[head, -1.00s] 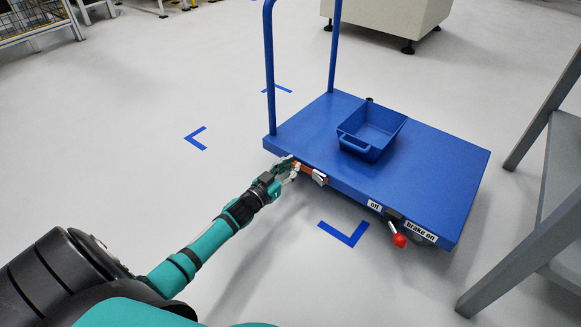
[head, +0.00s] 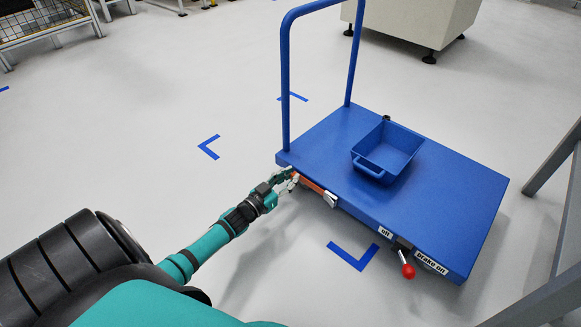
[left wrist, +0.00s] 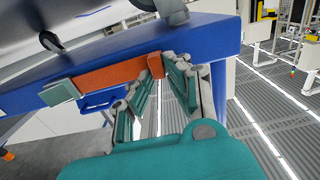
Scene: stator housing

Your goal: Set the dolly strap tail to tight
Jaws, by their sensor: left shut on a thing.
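The blue dolly (head: 440,190) stands on the floor at the right of the head view. Its orange strap tail (head: 312,186) runs along the near side edge from a grey buckle (head: 331,199) toward the handle end. In the left wrist view the strap tail (left wrist: 112,76) stretches straight from the buckle (left wrist: 61,93) to an orange end block (left wrist: 156,65) at the fingertips. My left gripper (head: 291,179) is shut on the strap tail's end, beside the dolly's handle-end corner. Its fingers also show in the left wrist view (left wrist: 157,75). My right gripper is out of view.
A blue bin (head: 388,152) sits on the dolly deck. A red-knobbed brake lever (head: 407,270) sticks out near the "off" and "brake on" labels. The blue push handle (head: 285,80) rises at the left. Grey framework (head: 555,160) stands at right. Floor left is clear.

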